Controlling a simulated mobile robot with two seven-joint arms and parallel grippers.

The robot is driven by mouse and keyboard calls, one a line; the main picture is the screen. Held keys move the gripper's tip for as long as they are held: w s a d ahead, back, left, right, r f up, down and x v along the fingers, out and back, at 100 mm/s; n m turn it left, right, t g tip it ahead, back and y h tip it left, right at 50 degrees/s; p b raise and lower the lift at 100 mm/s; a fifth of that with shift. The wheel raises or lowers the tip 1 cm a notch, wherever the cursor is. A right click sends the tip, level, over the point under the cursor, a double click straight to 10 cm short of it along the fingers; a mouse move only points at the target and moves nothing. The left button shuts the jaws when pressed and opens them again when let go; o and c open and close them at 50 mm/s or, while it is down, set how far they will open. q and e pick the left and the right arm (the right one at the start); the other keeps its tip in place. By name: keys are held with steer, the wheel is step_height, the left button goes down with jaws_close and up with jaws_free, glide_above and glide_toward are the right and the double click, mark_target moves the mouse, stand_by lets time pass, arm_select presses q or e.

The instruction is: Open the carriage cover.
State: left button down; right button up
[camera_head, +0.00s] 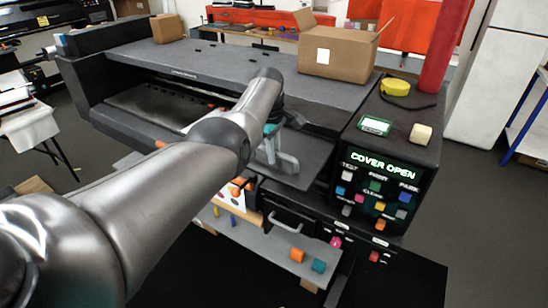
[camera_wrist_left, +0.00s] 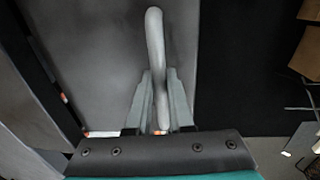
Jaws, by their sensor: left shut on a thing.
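The carriage cover (camera_head: 318,172) is a dark grey panel at the right end of the large-format printer, left of the control panel. It also fills much of the left wrist view (camera_wrist_left: 95,60). Its pale grey bar handle (camera_wrist_left: 154,35) stands out from the panel in the left wrist view. My left gripper (camera_wrist_left: 161,80) is shut on this handle, one finger on each side. In the head view my left gripper (camera_head: 279,160) is at the cover, and my arm hides part of the cover and printer. The control panel display (camera_head: 382,164) reads "COVER OPEN". My right gripper is not in view.
A cardboard box (camera_head: 338,50) stands on the printer top (camera_head: 230,65). A yellow tape measure (camera_head: 395,86), a small green-framed device (camera_head: 375,126) and a cream block (camera_head: 420,134) lie above the control panel. A red roll (camera_head: 445,45) stands behind. A shelf with small blocks is below.

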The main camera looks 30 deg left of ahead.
arm_select(q)
steer(key=shift+w+r, duration=0.2)
steer(key=shift+r, duration=0.55)
steer(key=shift+w+r, duration=0.2)
steer(key=shift+r, duration=0.5)
steer(key=c, duration=0.8)
jaws_free()
steer(key=shift+f, duration=0.1)
steer(key=shift+c, duration=0.2)
steer(key=shift+p, duration=0.35)
steer(key=shift+s+r+p, duration=0.1)
steer(key=shift+r+p, duration=0.35)
steer(key=shift+r, duration=0.25)
steer(key=r+p, duration=0.1)
steer(key=r, duration=0.2)
steer(key=shift+s+r, duration=0.2)
step_height(320, 180, up, 10)
steer(key=s+b, duration=0.1)
steer(key=shift+s+r, duration=0.2)
